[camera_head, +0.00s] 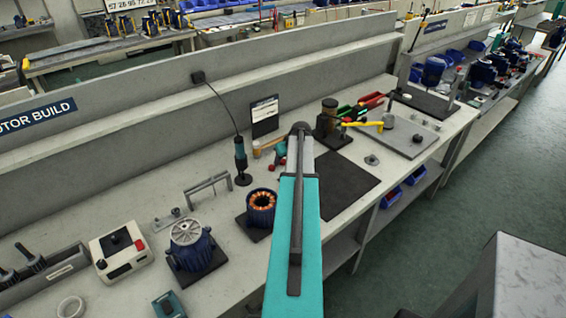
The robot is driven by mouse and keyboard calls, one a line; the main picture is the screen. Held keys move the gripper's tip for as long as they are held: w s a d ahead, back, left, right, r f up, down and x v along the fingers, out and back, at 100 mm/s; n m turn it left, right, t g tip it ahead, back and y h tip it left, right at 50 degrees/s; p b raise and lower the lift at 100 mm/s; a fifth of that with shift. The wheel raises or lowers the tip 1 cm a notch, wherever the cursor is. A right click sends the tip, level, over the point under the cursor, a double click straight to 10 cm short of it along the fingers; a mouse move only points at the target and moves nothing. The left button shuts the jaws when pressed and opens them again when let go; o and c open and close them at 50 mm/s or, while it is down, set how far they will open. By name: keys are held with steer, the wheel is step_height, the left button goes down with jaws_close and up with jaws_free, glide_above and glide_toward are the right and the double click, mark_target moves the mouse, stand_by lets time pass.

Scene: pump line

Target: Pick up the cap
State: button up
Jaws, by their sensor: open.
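I cannot tell for sure which thing is the cap. A small grey round piece with a raised middle (371,160) lies on the bench top, just right of the dark mat (345,186), and could be it. It looks free on all sides. My teal arm link reaches from the bottom middle over the bench and ends near the mat's left side. My gripper is not visible; the arm beyond that link's end is hidden.
The bench (225,228) holds a finned motor (190,246), a copper-wound stator (261,208), a metal bracket (207,190), a hanging screwdriver (241,162) and a control box (120,252). The aisle floor (470,190) is clear.

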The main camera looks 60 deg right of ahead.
mark_target(284, 163)
steer(key=c, duration=0.9)
steer(key=shift+r, duration=0.15)
step_height(284, 163, up, 10)
steer(key=b, duration=0.3)
stand_by(0.4)
steer(key=shift+s+f, duration=0.1)
steer(key=shift+f, duration=0.1)
stand_by(0.3)
